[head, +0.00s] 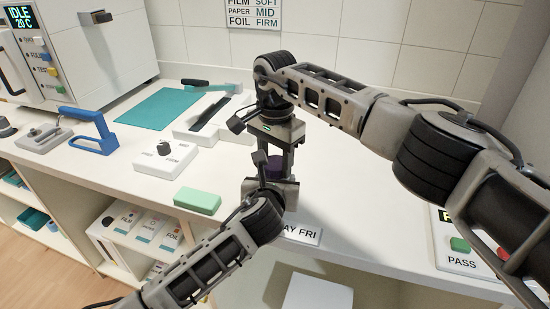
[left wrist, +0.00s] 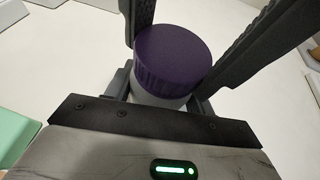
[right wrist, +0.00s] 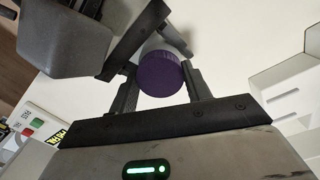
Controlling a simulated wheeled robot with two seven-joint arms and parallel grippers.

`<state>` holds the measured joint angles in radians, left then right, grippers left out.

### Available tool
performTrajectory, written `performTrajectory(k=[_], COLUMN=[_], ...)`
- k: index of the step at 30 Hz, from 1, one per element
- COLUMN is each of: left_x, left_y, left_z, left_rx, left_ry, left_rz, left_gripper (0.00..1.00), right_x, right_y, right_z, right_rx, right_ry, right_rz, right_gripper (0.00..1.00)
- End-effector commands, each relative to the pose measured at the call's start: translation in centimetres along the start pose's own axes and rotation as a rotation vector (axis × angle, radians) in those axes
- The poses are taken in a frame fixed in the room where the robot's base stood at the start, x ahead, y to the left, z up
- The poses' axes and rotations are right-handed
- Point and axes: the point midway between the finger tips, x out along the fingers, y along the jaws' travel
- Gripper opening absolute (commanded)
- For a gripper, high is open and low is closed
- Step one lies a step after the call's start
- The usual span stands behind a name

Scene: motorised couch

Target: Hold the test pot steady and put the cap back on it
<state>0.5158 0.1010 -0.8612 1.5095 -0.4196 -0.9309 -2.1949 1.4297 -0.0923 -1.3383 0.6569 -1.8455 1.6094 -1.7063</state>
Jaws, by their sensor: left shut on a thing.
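The purple cap (left wrist: 172,55) sits on top of the whitish test pot (left wrist: 158,98) in the left wrist view, looking level; I cannot tell how tightly it is seated. My left gripper (head: 272,184) is shut on the pot, low around its body. My right gripper (head: 277,163) comes down from above, with one finger on each side of the cap. The cap also shows between its fingers in the right wrist view (right wrist: 161,73). These fingers are very close to the cap's sides; whether they press on it is unclear. Most of the pot is hidden.
On the white counter are a green block (head: 197,201), a dial box (head: 166,158), a blue-handled tool (head: 95,132) and a teal mat (head: 160,106). A PASS button box (head: 460,246) stands at the right. An oven-like machine (head: 85,50) stands back left.

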Motion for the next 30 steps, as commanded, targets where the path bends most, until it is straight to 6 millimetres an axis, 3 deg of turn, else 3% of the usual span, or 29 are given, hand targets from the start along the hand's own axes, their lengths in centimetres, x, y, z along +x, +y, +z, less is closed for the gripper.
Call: performTrajectory(k=[5,14,24,25,26,27,30], left_x=[-0.10,-0.13,-0.17,-0.17,-0.17,-0.15,-0.10], left_y=[-0.28,-0.39,-0.50,-0.51,-0.51,-0.47,-0.34], left_z=[0.00,-0.02,-0.06,-0.05,-0.06,-0.06,-0.06], left_rx=[0.001,0.001,0.002,0.002,0.002,0.002,0.001], left_ry=[-0.001,-0.001,0.000,-0.001,0.000,0.000,0.000], left_rz=[-0.007,-0.009,-0.011,-0.012,-0.012,-0.011,-0.008], left_gripper=[0.00,0.00,0.00,0.00,0.00,0.00,0.00], right_x=[-0.10,-0.13,-0.15,-0.15,-0.15,-0.15,-0.12], right_y=[-0.14,-0.24,-0.28,-0.28,-0.27,-0.27,-0.25], right_z=[-0.01,-0.07,-0.10,-0.10,-0.08,-0.05,0.07], right_rx=[0.090,0.539,0.580,0.580,0.579,0.578,0.576], right_ry=[0.001,-0.001,-0.001,-0.001,-0.001,-0.002,-0.004], right_rz=[-0.007,-0.013,-0.015,-0.015,-0.015,-0.014,-0.011], right_gripper=[0.21,0.21,0.21,0.57,0.65,0.70,0.70])
